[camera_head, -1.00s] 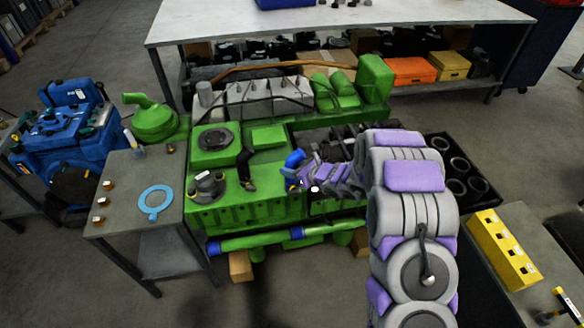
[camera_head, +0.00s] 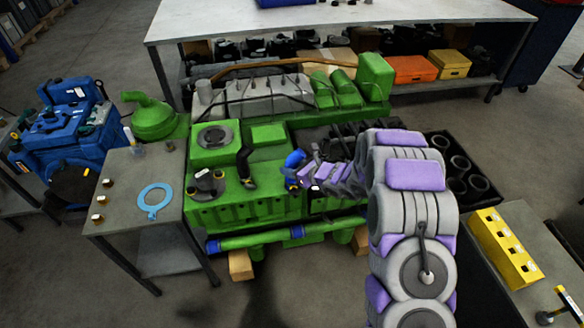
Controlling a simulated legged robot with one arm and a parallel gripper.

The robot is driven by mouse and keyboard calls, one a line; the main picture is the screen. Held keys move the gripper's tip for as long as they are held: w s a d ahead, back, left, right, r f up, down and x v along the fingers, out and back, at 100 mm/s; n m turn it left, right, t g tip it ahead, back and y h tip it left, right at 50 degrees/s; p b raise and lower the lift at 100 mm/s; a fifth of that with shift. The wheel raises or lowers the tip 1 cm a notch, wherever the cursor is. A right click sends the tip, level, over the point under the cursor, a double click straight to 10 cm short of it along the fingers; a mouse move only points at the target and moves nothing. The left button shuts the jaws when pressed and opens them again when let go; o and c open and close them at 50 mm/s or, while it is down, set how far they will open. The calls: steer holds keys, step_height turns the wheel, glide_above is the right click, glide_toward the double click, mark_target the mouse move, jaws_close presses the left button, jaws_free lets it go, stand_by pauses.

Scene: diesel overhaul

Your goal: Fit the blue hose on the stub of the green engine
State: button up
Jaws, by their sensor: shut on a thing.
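The green engine (camera_head: 268,200) stands in the middle of the view. The blue hose (camera_head: 296,158) is a short bent piece over the engine's right-middle part. My gripper (camera_head: 296,176), at the end of my grey and purple arm, is shut on the hose; the fingers are small and partly hidden. A black elbow pipe (camera_head: 246,166) rises from the engine top, left of the hose. I cannot tell which part is the stub, nor whether the hose touches the engine.
A grey side table (camera_head: 130,212) at left holds a light-blue ring gasket (camera_head: 154,201) and small parts. A white workbench (camera_head: 340,20) runs behind. A black tray with rings (camera_head: 462,172) and a yellow block (camera_head: 505,247) are at right, beyond my arm. Bare floor lies in front.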

steer(key=o, duration=1.4)
steer(key=shift+c, duration=0.2)
steer(key=shift+d, duration=0.1)
steer(key=p+v, duration=0.3)
steer(key=v, duration=1.4)
